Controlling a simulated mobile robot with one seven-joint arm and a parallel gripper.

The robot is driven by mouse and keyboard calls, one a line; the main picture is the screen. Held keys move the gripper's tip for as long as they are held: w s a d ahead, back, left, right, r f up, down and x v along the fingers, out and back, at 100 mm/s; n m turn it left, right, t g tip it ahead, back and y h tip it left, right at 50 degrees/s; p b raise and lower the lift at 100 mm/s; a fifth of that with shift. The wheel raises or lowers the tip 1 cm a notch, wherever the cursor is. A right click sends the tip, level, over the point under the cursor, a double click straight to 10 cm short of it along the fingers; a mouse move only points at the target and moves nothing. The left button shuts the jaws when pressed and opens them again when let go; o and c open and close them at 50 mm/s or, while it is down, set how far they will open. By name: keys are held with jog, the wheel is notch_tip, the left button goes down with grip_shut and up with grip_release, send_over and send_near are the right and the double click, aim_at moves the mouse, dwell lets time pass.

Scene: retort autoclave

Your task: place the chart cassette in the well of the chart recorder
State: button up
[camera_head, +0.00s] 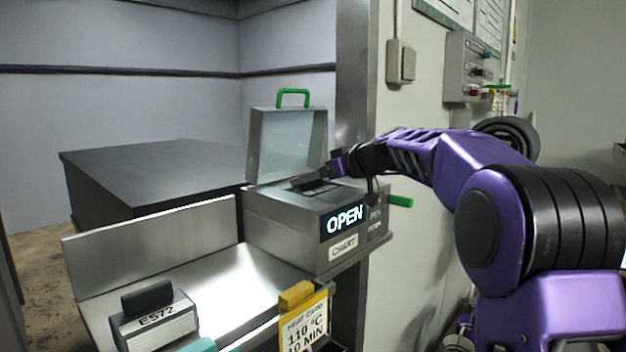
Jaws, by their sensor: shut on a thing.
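The chart recorder (285,222) is a grey metal box on the right end of the steel bench, with an "OPEN" display and a "CHART" label on its front. Its glazed lid (288,140) stands up at the back, with a green handle on top. My gripper (335,166) is over the recorder's top, reaching in from the right. It is shut on a small dark piece, which I take to be the chart cassette (313,185), low at the well opening. The fingertips and dark parts blend together, so I cannot tell how deep or how level it sits.
A grey block marked "ES72" (155,322) with a black grip stands on the bench, front left. A yellow-topped heat card (303,318) stands at the front. A green lever (399,201) sticks out right of the recorder. A wall lies close behind my arm.

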jog(key=shift+r, duration=0.1)
jog(key=o, duration=1.2)
jog(key=shift+o, duration=0.2)
jog(key=b+v, duration=0.2)
jog(key=v, duration=1)
